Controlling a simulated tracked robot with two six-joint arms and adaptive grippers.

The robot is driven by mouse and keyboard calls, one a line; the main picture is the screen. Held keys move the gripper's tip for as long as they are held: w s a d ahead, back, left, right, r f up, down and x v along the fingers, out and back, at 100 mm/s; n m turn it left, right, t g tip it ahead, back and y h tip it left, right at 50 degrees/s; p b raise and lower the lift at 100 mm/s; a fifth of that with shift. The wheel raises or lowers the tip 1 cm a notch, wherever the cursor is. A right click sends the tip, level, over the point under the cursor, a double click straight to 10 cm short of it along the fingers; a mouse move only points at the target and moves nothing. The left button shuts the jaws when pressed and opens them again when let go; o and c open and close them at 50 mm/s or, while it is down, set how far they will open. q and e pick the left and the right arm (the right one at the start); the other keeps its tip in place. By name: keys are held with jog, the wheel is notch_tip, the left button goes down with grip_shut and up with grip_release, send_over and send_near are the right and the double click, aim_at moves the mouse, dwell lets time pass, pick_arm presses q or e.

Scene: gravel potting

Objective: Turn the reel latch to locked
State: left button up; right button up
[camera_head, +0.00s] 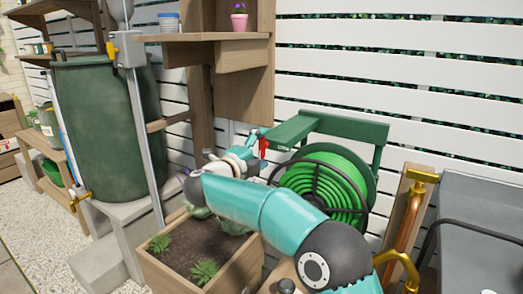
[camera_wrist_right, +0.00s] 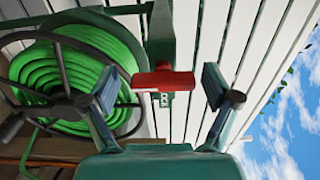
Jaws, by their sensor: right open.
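The hose reel (camera_head: 322,183) with coiled green hose hangs on a green bracket (camera_head: 328,128) on the white slatted fence. The red reel latch (camera_head: 263,147) sits at the bracket's left end in the head view. In the right wrist view the red latch (camera_wrist_right: 163,80) shows as a bar lying roughly across the picture. My right gripper (camera_wrist_right: 158,84) is open, its two fingers on either side of the latch with gaps; I see no contact. It also shows in the head view (camera_head: 262,134), close to the latch. My left gripper is not in view.
A planter box (camera_head: 205,258) with small plants stands below my right arm. A green barrel (camera_head: 105,125) is at the left. A brass tap (camera_head: 422,176) and grey sink (camera_head: 480,240) are at the right. A wooden shelf (camera_head: 205,37) is above.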

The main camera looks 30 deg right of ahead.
jog(key=v, duration=1.2)
jog(key=shift+f, duration=0.15)
